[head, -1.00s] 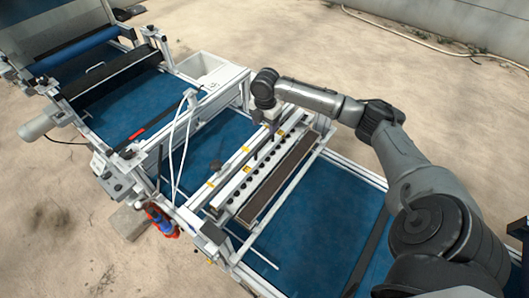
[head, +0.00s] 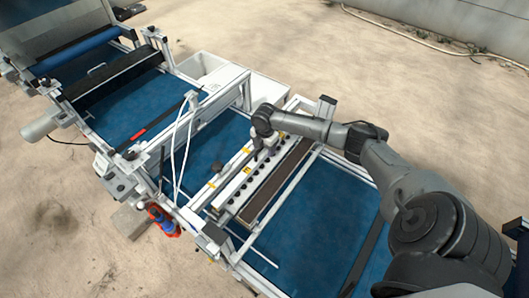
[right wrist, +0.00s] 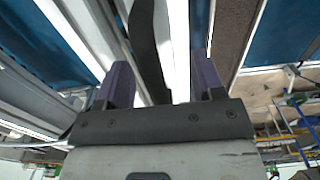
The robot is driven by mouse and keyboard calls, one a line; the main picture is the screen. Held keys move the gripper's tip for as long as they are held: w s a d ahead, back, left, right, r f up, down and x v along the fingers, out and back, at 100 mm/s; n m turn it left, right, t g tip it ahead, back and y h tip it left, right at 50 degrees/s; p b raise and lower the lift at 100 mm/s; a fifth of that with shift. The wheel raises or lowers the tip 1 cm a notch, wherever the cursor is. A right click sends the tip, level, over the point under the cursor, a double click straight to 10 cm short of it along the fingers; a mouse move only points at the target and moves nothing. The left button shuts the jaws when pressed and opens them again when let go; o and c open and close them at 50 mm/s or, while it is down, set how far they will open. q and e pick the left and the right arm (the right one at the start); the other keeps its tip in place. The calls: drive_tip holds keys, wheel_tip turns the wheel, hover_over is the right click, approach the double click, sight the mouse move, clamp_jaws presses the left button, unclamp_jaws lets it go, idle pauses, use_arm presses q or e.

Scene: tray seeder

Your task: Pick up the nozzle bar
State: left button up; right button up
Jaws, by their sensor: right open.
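The nozzle bar (head: 232,193) is a long pale bar with a row of dark round holes and small yellow labels. It lies across the blue-bedded seeder frame, beside a brown strip. My right gripper (head: 259,154) is low over the bar's middle or far part in the head view; its fingertips are hard to make out there. In the right wrist view its two purple fingers (right wrist: 163,82) are apart, with a pale bar surface and a dark strip showing between and beyond them. I cannot tell whether the fingers touch the bar. My left gripper is out of view.
The brown strip (head: 276,182) runs close along the bar's right side. White frame uprights and pale hoses (head: 178,130) stand to the left. A white bin (head: 203,67) is behind. The blue bed (head: 315,215) right of the strip is largely clear.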

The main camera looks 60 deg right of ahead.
drive_tip(key=shift+f, duration=0.9)
drive_tip(key=shift+c, duration=0.3)
drive_tip(key=c, duration=0.9)
